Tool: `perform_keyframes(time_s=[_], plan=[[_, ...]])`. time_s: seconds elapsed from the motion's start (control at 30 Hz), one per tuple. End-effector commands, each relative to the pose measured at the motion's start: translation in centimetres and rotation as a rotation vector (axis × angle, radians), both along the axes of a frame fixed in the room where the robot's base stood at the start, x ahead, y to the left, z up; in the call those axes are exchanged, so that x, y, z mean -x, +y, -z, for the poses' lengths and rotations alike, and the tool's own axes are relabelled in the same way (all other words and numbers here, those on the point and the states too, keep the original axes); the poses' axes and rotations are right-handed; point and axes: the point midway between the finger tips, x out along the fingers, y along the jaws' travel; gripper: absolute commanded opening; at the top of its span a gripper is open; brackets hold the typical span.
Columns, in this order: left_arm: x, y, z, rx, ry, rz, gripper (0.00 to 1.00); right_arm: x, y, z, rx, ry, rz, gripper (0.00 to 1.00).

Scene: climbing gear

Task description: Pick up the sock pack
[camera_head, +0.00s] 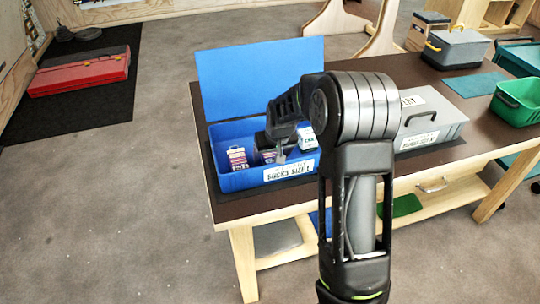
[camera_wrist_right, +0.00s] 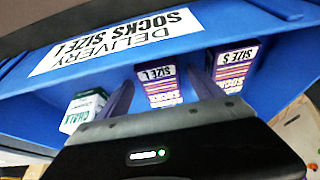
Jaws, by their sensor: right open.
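Two purple, orange and white sock packs stand in an open blue box (camera_head: 238,183) labelled "DELIVERY SOCKS SIZE L". The size L pack (camera_wrist_right: 162,88) is in the middle of the right wrist view; in the head view this pack (camera_head: 268,156) is partly hidden by my gripper. The size S pack (camera_wrist_right: 236,70) stands to its right in the wrist view, and to its left in the head view (camera_head: 237,158). My right gripper (camera_head: 278,151) reaches into the box, open, its fingers either side of the size L pack. Whether they touch it I cannot tell. My left gripper is out of view.
A white and green chalk box (camera_wrist_right: 84,108) is in the same blue box, beside the size L pack. The raised blue lid (camera_head: 255,75) stands behind. A closed grey box (camera_head: 440,122) and a green bin (camera_head: 517,100) are further right on the brown table (camera_head: 400,70).

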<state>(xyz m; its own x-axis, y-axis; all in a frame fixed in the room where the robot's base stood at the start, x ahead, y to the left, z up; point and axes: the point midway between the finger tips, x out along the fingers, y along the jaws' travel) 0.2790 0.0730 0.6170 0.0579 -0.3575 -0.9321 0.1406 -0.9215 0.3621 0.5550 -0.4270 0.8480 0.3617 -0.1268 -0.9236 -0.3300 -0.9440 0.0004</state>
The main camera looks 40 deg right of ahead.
Motion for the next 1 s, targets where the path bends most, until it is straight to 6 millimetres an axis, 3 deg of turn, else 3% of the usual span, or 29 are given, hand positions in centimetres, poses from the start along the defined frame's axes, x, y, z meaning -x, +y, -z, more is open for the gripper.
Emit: perform_keyframes(time_s=[0.43,1.0], plan=[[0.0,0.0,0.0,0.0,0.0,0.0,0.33,0.02,0.03,-0.02,0.0,0.001,0.0,0.75],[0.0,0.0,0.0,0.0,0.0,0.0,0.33,0.02,0.03,-0.03,0.0,0.001,0.0,0.28]])
